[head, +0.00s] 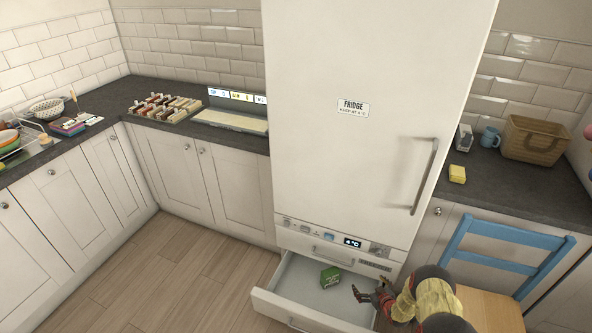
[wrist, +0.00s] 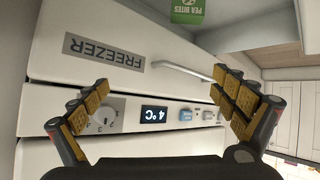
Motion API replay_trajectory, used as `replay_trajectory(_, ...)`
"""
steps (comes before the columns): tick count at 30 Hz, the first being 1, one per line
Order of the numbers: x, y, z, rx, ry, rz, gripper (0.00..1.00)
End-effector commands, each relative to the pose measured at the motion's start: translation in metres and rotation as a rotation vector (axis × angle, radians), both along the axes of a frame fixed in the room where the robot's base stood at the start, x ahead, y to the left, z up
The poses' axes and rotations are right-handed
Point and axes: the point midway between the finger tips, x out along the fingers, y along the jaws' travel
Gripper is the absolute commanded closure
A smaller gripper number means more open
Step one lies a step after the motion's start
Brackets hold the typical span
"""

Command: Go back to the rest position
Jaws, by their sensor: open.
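My gripper (head: 372,297) is in the head view at the right side of the pulled-out freezer drawer (head: 290,309), below the fridge (head: 345,150). In the wrist view my gripper (wrist: 160,112) has its two padded fingers wide apart with nothing between them. The wrist view looks at the freezer front, with the FREEZER label, a bar handle and the 4 °C control panel (wrist: 155,116). A green box of pea bites (head: 330,276) lies in the open drawer, left of my gripper and apart from it. It also shows at the top of the wrist view (wrist: 187,11).
A blue chair (head: 508,262) stands close to the right of my arm. The wooden floor (head: 170,275) left of the drawer is clear.

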Motion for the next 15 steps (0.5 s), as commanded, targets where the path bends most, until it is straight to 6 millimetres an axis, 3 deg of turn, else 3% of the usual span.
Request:
replay_trajectory(1, 0.018, -0.006, 0.025, -0.019, 0.005, -0.009, 0.03)
replay_trajectory(3, 0.036, -0.014, 0.056, -0.043, 0.021, -0.027, 0.03)
replay_trajectory(7, 0.064, -0.024, 0.117, -0.081, 0.050, -0.063, 0.03)
replay_trajectory(15, 0.088, -0.032, 0.235, -0.133, 0.106, -0.134, 0.03)
